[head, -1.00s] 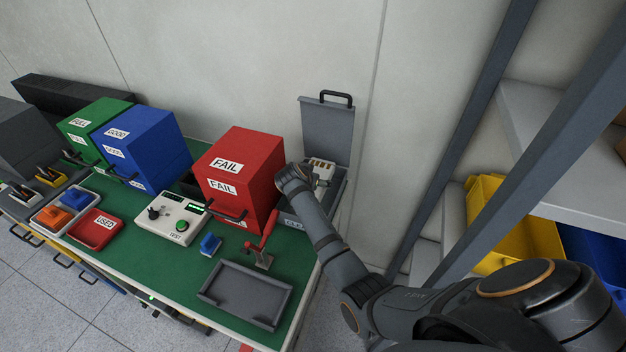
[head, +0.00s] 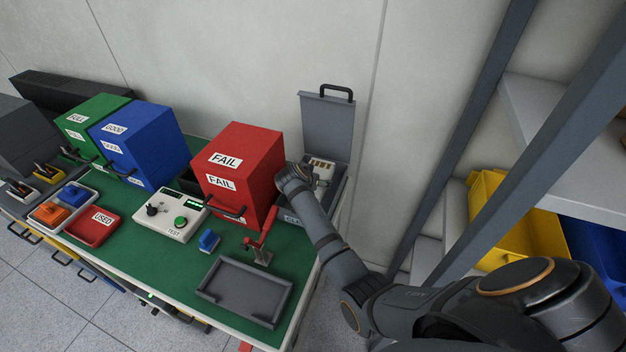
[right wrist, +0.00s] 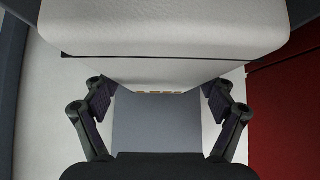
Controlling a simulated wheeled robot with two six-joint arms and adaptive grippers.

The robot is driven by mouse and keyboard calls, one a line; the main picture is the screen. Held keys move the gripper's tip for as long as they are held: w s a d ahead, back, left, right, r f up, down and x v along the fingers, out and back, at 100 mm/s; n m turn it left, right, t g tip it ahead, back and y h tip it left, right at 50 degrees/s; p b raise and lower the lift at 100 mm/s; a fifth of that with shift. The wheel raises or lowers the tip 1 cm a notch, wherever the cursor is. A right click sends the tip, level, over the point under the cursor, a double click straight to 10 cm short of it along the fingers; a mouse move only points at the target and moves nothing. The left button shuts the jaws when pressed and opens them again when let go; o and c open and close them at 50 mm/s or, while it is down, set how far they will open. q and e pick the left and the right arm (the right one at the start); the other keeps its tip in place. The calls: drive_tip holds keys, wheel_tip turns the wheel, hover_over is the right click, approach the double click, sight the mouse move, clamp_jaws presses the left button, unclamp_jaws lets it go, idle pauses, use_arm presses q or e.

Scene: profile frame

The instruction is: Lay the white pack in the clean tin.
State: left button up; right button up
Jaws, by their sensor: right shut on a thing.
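The clean tin (head: 338,192) is a grey box at the back right corner of the green bench. Its lid (head: 327,125) stands open against the wall, and its label is partly hidden by my arm. My right gripper (right wrist: 160,100) is shut on the white pack (right wrist: 165,35), which fills the top of the right wrist view. In the head view the pack (head: 325,172) shows its row of gold contacts at the tin's opening, in front of the lid. I cannot tell whether it touches the tin's floor. My left gripper is not in view.
The red FAIL box (head: 238,165) stands close left of the tin. A red lever clamp (head: 262,245), a small blue block (head: 209,240), a grey tray (head: 245,290) and the tester (head: 170,214) are nearer. A dark post (head: 470,130) and shelves are at right.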

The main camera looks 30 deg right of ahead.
drive_tip(key=shift+f+b, duration=1.5)
drive_tip(key=shift+f, duration=0.55)
drive_tip(key=shift+r, duration=0.1)
drive_tip(key=o, duration=1.4)
drive_tip(key=shift+o, duration=0.4)
wheel_tip(320, 180, up, 10)
drive_tip(key=shift+f, duration=0.1)
drive_tip(key=shift+s, duration=0.1)
